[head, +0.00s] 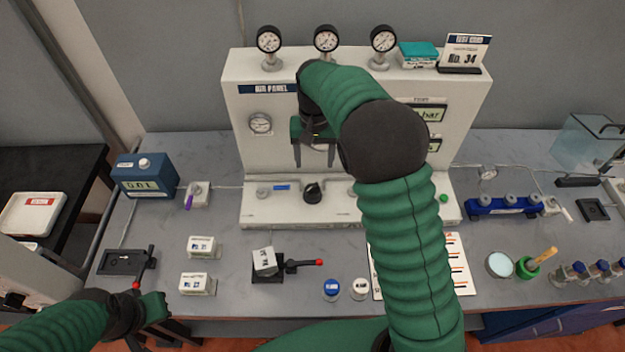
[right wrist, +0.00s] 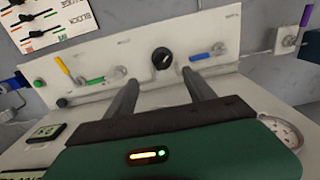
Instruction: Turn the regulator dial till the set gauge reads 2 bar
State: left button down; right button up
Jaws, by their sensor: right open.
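The black regulator dial (head: 313,192) is a round knob on the sloping front ledge of the white air panel (head: 262,80). My right gripper (head: 314,165) is open and empty, fingers pointing down, just above and behind the dial. In the right wrist view the dial (right wrist: 162,58) shows between and beyond the two fingertips (right wrist: 160,82), apart from both. A round gauge (head: 260,123) is on the panel's face at left; its reading is too small to tell. A display (head: 430,114) ending in "bar" is partly hidden by my right arm. My left gripper (head: 150,312) is low at left; its jaws are unclear.
Three gauges, at left (head: 269,40), middle (head: 326,39) and right (head: 383,40), stand on top of the panel. A blue lever (head: 282,187) is left of the dial.

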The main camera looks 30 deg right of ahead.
aim_at(313, 185)
jog(key=f, duration=0.4)
jog(key=w+f+p, duration=0.1)
jog(key=f, duration=0.7)
jog(key=shift+w+f+p, duration=0.3)
jog(key=shift+f+p, duration=0.1)
jog(key=shift+s+f, duration=0.2)
jog(key=shift+s, duration=0.2)
jog(key=shift+w+f, duration=0.15)
jog(key=shift+w, duration=0.1)
jog(key=c, duration=0.4)
pick_arm(q)
jog(key=shift+w+r, duration=0.55)
jog(key=shift+r, duration=0.3)
pick_arm(e)
jog(key=c, duration=1)
